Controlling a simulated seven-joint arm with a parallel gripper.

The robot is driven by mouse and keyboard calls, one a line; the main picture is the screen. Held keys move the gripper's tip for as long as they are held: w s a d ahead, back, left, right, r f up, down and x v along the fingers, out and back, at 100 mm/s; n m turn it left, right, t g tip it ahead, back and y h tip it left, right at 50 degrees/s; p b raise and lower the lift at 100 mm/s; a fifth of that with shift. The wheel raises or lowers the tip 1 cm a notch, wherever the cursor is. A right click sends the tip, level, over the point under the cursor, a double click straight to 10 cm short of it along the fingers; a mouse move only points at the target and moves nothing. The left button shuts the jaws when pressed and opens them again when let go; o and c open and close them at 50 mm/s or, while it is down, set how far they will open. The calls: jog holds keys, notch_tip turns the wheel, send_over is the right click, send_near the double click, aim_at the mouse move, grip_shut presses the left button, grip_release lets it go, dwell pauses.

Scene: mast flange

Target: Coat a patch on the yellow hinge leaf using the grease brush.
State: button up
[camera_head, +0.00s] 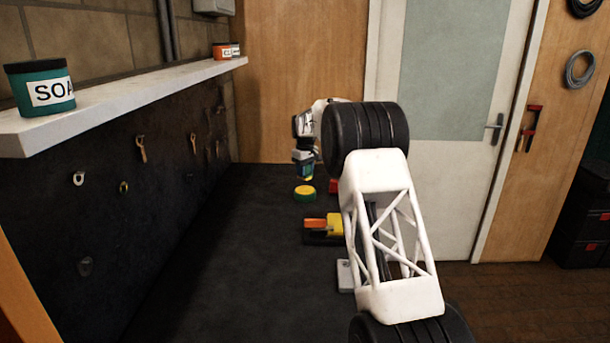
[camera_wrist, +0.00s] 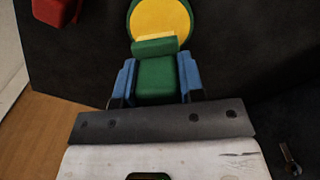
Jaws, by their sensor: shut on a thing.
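Whether brush and tin touch, I cannot tell. The yellow hinge leaf (camera_head: 335,222) is nearer the camera, beside an orange piece (camera_head: 315,223), partly hidden by my arm.
A red object (camera_wrist: 55,9) stands beside the tin. A pale block (camera_head: 345,275) lies at the near right, partly behind my arm. A white shelf (camera_head: 130,100) with a soap tub (camera_head: 40,88) runs along the left wall. The bench's left part is clear.

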jog(key=shift+r, duration=0.7)
jog(key=shift+s+d+r, duration=0.2)
jog(key=shift+s+d, duration=0.25)
jog(key=shift+d, duration=0.3)
jog(key=s+d+r+m, duration=0.2)
jog(key=s+d+m, duration=0.2)
jog(key=s+d, duration=0.6)
jog(key=s+d+r+m, duration=0.1)
jog(key=s+d+m, duration=0.4)
jog(key=s+d, duration=0.5)
jog(key=s, duration=0.4)
jog(key=shift+s+d+r, duration=0.25)
jog(key=shift+s+r, duration=0.15)
jog(key=w+a+f, duration=0.2)
jog(key=w+a, duration=0.1)
jog(key=a, duration=0.8)
jog(key=shift+f, duration=0.4)
jog(key=shift+f, duration=0.1)
